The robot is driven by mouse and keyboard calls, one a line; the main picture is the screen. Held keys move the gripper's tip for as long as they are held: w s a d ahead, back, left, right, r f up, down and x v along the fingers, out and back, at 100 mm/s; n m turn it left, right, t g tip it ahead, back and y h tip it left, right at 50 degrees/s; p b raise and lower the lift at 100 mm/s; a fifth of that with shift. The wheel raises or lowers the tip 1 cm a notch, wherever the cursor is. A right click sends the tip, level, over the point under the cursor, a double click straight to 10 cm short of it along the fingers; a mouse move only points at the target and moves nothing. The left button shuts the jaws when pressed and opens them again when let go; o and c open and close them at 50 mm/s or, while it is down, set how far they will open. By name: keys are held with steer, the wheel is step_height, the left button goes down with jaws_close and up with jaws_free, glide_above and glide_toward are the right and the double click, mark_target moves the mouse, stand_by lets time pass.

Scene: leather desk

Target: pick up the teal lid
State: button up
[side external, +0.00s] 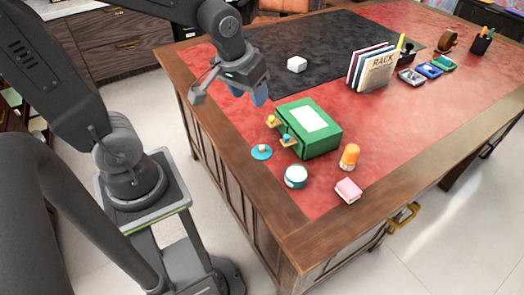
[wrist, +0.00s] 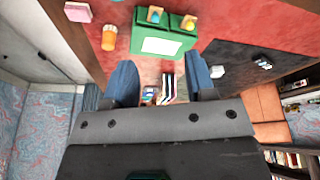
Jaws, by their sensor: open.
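The teal lid (side external: 262,151) is a small flat disc with a pale knob. It lies on the red desk top near the left wooden edge, in front of the green box (side external: 312,128), in the side view. I cannot make it out in the wrist view. My gripper (side external: 249,94) is open and empty in the air above the desk's left edge, behind and above the lid and apart from it. Its two blue fingers stand spread in the wrist view (wrist: 160,60). A white and teal round jar (side external: 296,177) stands to the right of the lid.
The green box, also in the wrist view (wrist: 160,36), has small yellow and teal items at its left side. An orange bottle (side external: 349,157) and a pink block (side external: 348,190) stand at right.

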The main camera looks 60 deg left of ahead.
steer(key=w+a+f+n+g, duration=0.1)
steer(key=w+a+f+n, duration=0.15)
steer(key=f, duration=0.25)
steer(key=w+a+f+n+g, duration=0.1)
steer(key=w+a+f+n, duration=0.15)
steer(key=f, duration=0.35)
glide_above(262, 147)
steer(key=f, duration=0.8)
steer(key=shift+s+d+f, duration=0.1)
steer(key=shift+s+d, duration=0.2)
steer(key=shift+s, duration=0.1)
steer(key=shift+w+a+f, duration=0.1)
steer(key=shift+w+f, duration=0.05)
steer(key=shift+f, duration=0.85)
steer(key=shift+w+a+f, duration=0.1)
steer(key=shift+f, duration=0.95)
steer(key=shift+w+a+f, duration=0.1)
steer(key=shift+w+f, duration=0.05)
steer(key=shift+f, duration=0.85)
jaws_close()
steer(key=shift+r, duration=0.1)
